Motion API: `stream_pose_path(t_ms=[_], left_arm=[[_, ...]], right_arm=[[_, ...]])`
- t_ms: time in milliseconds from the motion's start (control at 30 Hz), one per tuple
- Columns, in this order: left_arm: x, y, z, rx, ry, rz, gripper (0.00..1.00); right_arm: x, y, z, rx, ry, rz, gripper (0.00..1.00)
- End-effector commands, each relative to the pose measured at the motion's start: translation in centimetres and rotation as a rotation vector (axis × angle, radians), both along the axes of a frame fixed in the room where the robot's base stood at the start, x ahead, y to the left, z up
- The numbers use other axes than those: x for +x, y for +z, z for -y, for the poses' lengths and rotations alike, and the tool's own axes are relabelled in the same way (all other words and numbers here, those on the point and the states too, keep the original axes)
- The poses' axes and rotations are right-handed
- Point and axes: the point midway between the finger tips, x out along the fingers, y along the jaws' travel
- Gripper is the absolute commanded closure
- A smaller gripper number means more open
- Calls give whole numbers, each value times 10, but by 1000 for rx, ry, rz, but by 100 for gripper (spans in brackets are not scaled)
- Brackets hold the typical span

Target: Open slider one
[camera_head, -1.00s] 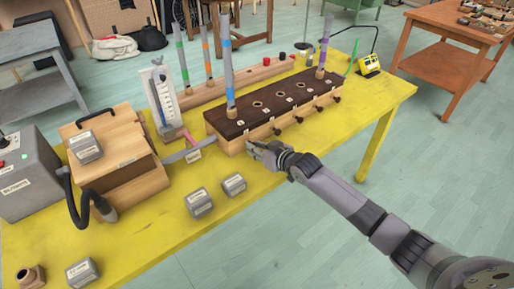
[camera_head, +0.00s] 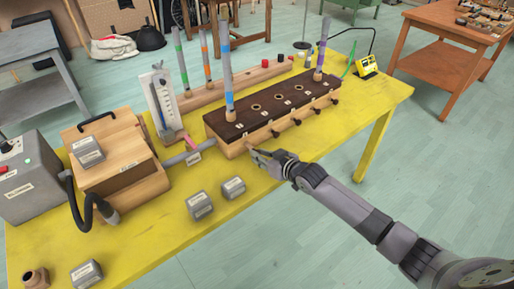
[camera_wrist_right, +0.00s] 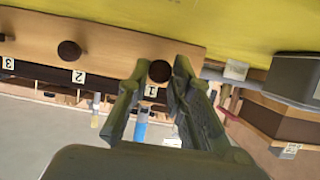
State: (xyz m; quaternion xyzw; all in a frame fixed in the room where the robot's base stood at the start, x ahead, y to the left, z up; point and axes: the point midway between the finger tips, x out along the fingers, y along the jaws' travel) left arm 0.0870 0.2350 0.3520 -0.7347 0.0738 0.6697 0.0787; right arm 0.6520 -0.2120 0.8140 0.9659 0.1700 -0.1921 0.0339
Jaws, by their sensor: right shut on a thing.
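A long wooden box (camera_head: 232,148) with a dark, holed top stands on the yellow table. Dark round slider knobs, such as the second one (camera_head: 275,133), stick out along its front. My right gripper (camera_head: 254,153) is at the front's left end, where slider one's knob is hidden in the head view. In the right wrist view, slider one's dark knob (camera_wrist_right: 159,71) sits between the fingertips of my right gripper (camera_wrist_right: 160,76), beside the label "1" (camera_wrist_right: 151,92). The fingers are shut on it. The second knob (camera_wrist_right: 69,50) is beside it, clear of the fingers. My left gripper is not in view.
Blue (camera_head: 226,75) and purple (camera_head: 321,50) banded tubes stand upright in the box top. A grey pipe (camera_head: 188,155) joins it to a wooden bellows box (camera_head: 127,160). Grey weights (camera_head: 200,205) (camera_head: 233,188) lie left of my right arm.

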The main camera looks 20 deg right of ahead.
Motion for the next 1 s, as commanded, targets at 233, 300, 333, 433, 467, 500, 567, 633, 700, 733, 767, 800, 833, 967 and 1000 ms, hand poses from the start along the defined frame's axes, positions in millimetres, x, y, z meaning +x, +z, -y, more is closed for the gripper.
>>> stream_pose_path(t_ms=[233, 300, 333, 433, 467, 500, 567, 633, 700, 733, 767, 800, 833, 967, 1000], left_arm=[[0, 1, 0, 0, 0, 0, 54], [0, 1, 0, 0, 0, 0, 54], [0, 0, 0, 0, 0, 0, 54], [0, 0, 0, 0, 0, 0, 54], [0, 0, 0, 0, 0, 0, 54], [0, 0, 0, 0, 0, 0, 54], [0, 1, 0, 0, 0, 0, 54], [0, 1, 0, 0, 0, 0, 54], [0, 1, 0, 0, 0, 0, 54], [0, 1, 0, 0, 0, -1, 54], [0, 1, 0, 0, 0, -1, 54], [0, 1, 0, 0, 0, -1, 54], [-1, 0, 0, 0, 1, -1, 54], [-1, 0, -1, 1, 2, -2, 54], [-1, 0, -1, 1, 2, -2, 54]], right_arm=[[-1, 0, 1, 1, 0, 0, 100], [-1, 0, 1, 1, 0, 0, 77], [-1, 0, 1, 1, 0, 0, 75], [-1, 0, 1, 1, 0, 0, 69], [-1, 0, 1, 1, 0, 0, 67], [-1, 0, 0, 1, 0, 0, 64], [-1, 0, 0, 1, 0, 0, 60], [-1, 0, 0, 1, 0, 0, 59], [-1, 0, 0, 1, 0, 0, 59], [-1, 0, 0, 1, 0, 0, 59], [-1, 0, 0, 1, 0, 0, 59], [-1, 0, 0, 1, 0, 0, 59], [-1, 0, 1, 1, 0, 0, 59], [-5, 2, 2, 0, 0, 1, 59], [-8, 2, 3, 0, 0, 0, 59]])
